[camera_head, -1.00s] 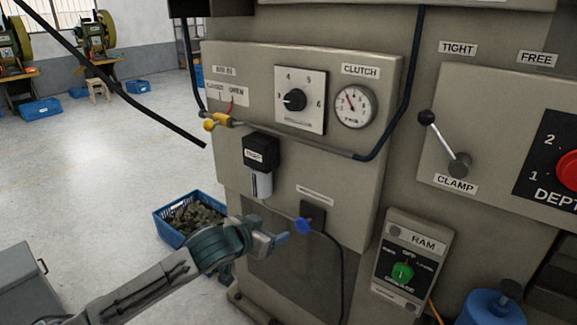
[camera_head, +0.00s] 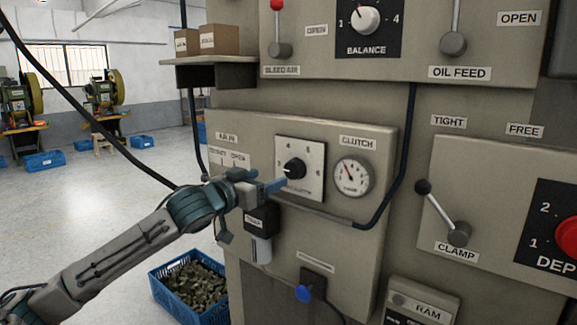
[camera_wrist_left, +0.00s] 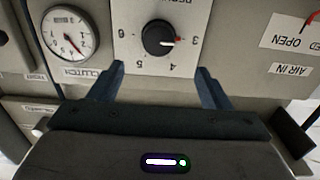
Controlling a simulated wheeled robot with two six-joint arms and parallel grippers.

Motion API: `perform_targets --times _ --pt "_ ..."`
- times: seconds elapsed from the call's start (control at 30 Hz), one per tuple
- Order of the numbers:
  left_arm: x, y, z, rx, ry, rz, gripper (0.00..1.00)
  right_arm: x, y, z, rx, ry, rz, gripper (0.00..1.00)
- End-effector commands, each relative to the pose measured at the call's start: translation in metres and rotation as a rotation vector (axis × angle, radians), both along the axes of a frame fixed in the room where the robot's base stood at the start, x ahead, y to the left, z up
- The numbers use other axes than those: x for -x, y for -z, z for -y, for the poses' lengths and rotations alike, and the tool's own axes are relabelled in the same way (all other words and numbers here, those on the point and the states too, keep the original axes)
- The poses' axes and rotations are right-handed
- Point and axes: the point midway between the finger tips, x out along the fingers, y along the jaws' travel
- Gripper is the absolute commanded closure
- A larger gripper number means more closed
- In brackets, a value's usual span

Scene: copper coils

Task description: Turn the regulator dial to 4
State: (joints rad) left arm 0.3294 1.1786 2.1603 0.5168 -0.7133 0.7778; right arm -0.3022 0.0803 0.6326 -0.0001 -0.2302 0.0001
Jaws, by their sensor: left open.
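The regulator dial is a black round knob (camera_head: 294,168) on a white plate numbered around its edge, on the grey panel. It also shows upside down in the left wrist view (camera_wrist_left: 158,38), where its red mark points at about 3. The 4 sits below and right of the knob there. My left gripper (camera_head: 274,187) is in front of the plate's lower left side and partly covers it. In the wrist view its two fingers (camera_wrist_left: 160,76) are spread and empty, with the knob beyond them and roughly between them, untouched. My right gripper is not in view.
The clutch gauge (camera_head: 353,175) is right of the dial, and a pipe (camera_head: 315,213) runs below it. The clamp lever (camera_head: 440,212) sticks out further right. A shelf with boxes (camera_head: 221,39) juts out above left. A blue crate (camera_head: 172,290) stands on the floor.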

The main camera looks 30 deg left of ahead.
Motion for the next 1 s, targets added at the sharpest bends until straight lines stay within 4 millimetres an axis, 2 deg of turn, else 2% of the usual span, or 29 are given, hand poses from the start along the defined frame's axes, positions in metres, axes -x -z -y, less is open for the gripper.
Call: perform_targets --times 0.03,0.37,0.6,0.8,1.0 --pt "-0.003 -0.003 0.001 0.007 0.001 -0.001 0.29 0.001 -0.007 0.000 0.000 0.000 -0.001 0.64" --pt "-0.029 -0.002 0.004 0.006 0.002 -0.001 0.29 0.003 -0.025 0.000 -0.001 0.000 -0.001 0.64" --pt "-0.055 -0.002 0.006 0.006 0.003 -0.002 0.29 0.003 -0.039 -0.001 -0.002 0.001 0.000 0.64" --pt "-0.077 -0.002 0.008 0.004 0.003 -0.003 0.29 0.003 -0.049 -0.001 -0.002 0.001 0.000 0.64" --pt "-0.089 0.000 0.009 0.000 0.003 -0.004 0.29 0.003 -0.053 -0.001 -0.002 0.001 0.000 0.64"
